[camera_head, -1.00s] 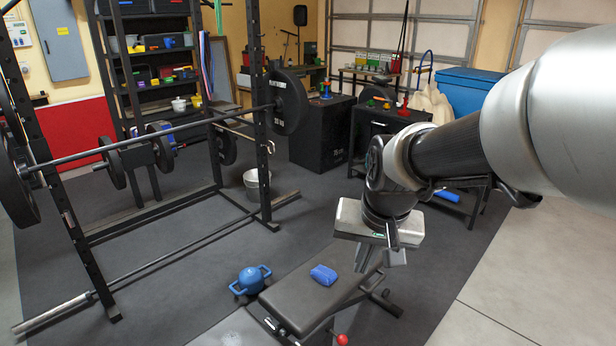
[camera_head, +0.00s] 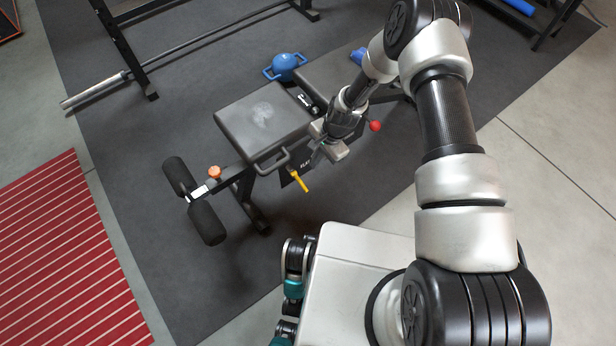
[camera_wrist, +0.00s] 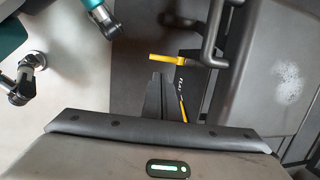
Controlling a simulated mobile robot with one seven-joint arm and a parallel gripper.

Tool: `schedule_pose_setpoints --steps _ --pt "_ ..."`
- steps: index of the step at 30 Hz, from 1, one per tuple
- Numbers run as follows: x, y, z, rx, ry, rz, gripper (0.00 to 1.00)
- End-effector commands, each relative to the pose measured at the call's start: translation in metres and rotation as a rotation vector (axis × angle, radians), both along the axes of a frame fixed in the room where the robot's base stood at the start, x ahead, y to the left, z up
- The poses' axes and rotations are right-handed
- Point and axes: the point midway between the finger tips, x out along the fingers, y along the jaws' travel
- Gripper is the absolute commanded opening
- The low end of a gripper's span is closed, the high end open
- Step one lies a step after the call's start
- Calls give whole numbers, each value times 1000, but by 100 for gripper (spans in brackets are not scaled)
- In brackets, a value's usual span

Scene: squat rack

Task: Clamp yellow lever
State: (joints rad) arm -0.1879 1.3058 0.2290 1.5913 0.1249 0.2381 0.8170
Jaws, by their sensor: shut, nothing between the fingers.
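The yellow lever (camera_head: 299,181) sticks out from under the near side of the weight bench (camera_head: 262,118), below a dark bar handle. My gripper (camera_head: 314,160) is beside the bench edge, just above and to the right of the lever in the head view. I cannot tell whether the fingertips touch the lever.
A dark handle (camera_head: 272,165) is close to the lever. A red ball knob (camera_head: 375,126) stands right of my gripper.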

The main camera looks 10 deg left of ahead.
Motion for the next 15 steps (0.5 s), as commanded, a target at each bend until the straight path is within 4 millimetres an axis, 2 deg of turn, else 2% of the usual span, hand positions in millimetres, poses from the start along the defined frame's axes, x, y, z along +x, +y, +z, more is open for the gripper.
schedule_pose_setpoints --steps 5,15 --pt "-3 6 -24 0 4 -1 0" --pt "-7 23 -95 0 3 1 0"
